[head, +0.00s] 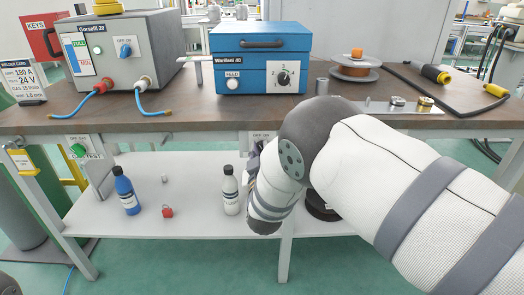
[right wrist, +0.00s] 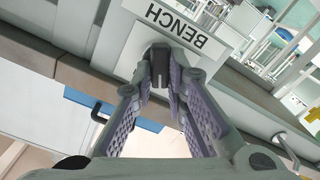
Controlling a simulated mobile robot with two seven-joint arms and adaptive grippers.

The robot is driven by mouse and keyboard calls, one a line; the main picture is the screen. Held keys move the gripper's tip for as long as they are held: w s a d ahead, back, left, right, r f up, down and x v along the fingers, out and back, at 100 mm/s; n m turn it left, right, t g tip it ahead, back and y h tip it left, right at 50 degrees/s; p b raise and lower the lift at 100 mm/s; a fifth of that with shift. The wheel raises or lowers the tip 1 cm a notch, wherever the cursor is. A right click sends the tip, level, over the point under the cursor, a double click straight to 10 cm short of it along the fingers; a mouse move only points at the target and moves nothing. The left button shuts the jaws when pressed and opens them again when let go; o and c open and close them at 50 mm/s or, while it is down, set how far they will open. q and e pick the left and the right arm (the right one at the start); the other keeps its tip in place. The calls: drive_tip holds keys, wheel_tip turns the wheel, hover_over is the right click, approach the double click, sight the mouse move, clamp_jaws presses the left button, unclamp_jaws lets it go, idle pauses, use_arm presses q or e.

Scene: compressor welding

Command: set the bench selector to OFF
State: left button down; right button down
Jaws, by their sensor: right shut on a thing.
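The bench selector is a dark knob (right wrist: 160,62) on a light round base, beside a plate lettered BENCH (right wrist: 187,28), which appears upside down in the right wrist view. My right gripper (right wrist: 160,75) is shut on the knob, one ridged finger pad at each side. The knob's grip bar stands roughly upright in that picture; its OFF and ON marks do not show there. In the head view an OFF ON plate (head: 261,135) shows on the bench front edge, and my right arm hides most of the selector and gripper.
Another OFF ON selector with a green knob (head: 78,151), marked GAS TEST, is on the left of the bench front. A grey welder unit (head: 150,65) and a blue box (head: 232,50) stand on top. Bottles, blue (head: 126,190) and white (head: 230,195), stand on the shelf below.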

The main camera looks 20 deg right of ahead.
idle(0.6)
drive_tip(key=c, duration=1.6)
unclamp_jaws()
drive_tip(key=shift+s, duration=0.1)
drive_tip(key=v, duration=0.7)
drive_tip(key=shift+s, duration=0.2)
drive_tip(key=shift+a, duration=0.1)
